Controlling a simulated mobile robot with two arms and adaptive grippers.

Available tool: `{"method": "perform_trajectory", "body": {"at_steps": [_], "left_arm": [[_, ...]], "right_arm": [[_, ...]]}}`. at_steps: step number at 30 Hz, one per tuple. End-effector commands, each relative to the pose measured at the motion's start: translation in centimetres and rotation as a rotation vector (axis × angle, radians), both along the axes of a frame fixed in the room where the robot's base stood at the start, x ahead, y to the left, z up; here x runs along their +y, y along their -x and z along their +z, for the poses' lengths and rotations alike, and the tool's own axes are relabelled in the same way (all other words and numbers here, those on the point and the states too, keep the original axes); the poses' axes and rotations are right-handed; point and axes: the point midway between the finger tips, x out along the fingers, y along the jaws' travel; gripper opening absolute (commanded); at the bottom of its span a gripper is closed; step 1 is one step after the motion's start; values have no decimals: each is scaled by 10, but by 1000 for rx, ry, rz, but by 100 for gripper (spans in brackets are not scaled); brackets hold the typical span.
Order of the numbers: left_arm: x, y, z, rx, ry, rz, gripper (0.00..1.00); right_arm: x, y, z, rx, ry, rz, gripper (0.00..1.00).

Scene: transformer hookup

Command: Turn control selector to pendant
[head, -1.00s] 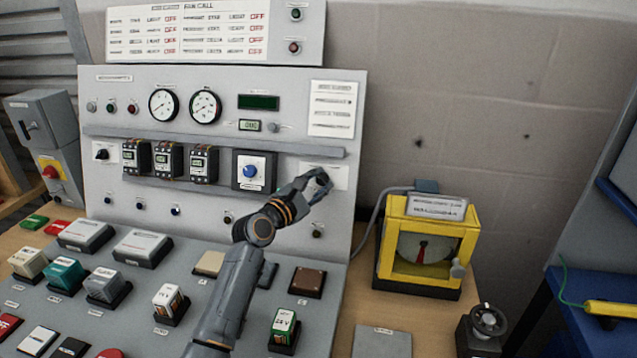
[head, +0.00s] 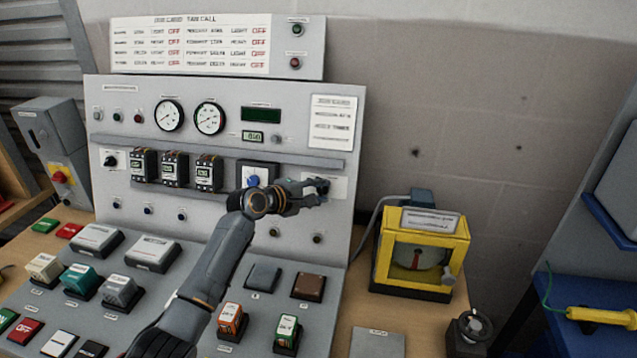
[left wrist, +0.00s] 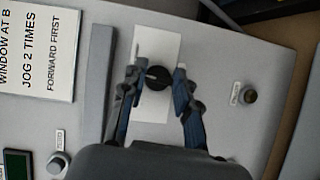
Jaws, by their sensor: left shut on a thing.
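A black round selector knob (left wrist: 158,79) with a light pointer mark sits on a white plate (left wrist: 157,45) in the left wrist view. The plate also shows at the right of the grey panel in the head view (head: 339,185), mostly behind my gripper. My left gripper (head: 322,187) reaches the knob from the left. In the left wrist view its fingers (left wrist: 160,76) stand on both sides of the knob, shut on it. Any position wording on the plate is too blurred to read. My right gripper is out of view.
A blue knob (head: 253,181) is partly behind my left wrist. Another black selector (head: 110,160) is at the panel's left. A small round button (left wrist: 249,95) is beside the plate. A yellow-framed gauge box (head: 384,270) stands right of the panel. Several buttons cover the desk below.

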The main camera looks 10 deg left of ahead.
Motion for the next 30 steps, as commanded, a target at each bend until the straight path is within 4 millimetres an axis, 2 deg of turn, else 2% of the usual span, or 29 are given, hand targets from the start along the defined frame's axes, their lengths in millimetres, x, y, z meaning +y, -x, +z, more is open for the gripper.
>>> {"method": "perform_trajectory", "body": {"at_steps": [1,3,15,30], "left_arm": [[0,0,5,4,-43,-15,0],[0,0,6,3,-105,-38,0],[-1,0,5,4,-414,-150,0],[-1,0,1,6,-573,-209,0]], "right_arm": [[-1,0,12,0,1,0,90],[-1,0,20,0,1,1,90],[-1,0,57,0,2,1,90],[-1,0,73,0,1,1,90]]}}
